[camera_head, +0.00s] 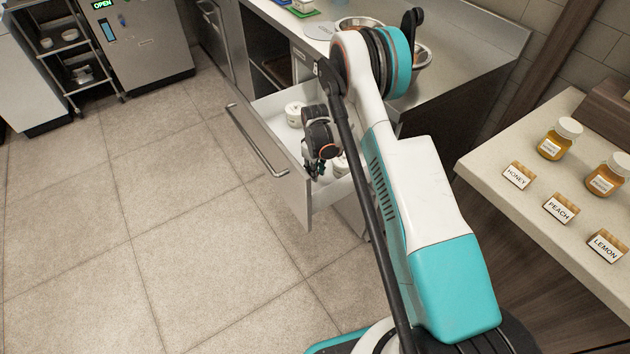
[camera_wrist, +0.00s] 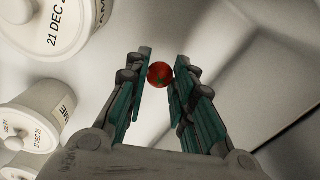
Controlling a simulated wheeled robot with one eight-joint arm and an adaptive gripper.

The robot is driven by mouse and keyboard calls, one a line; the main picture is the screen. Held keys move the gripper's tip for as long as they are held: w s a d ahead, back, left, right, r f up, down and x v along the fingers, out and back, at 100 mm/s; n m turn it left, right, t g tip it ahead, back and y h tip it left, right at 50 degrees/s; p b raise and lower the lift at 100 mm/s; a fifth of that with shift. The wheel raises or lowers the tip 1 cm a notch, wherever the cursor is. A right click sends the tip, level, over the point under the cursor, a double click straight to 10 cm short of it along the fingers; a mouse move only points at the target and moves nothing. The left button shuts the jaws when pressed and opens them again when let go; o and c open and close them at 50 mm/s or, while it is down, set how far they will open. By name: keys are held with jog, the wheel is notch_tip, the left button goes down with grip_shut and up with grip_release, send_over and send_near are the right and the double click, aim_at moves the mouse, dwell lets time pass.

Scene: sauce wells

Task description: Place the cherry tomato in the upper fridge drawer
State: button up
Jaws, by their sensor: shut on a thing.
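The cherry tomato (camera_wrist: 160,74) is small and red, between the fingertips of my gripper (camera_wrist: 160,80) in the wrist view. My gripper is shut on it. In the head view my gripper (camera_head: 318,170) points down over the open white drawer (camera_head: 292,182) under the counter, near its front right part. The tomato cannot be made out there. The wrist view shows the drawer's pale inside around the fingers. I cannot tell whether the tomato touches the drawer floor.
White lidded tubs (camera_wrist: 35,112) with date labels stand left of my fingers; one tub (camera_head: 294,113) shows in the drawer's back left. A steel counter (camera_head: 475,35) is above the drawer. At right, a pale counter (camera_head: 490,160) bears jars and labels. The tiled floor (camera_head: 130,210) is clear.

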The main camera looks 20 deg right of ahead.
aim_at(315, 184)
jog(key=shift+f+b, duration=0.75)
jog(key=shift+f, duration=1.4)
jog(key=shift+f, duration=0.15)
jog(key=o, duration=0.7)
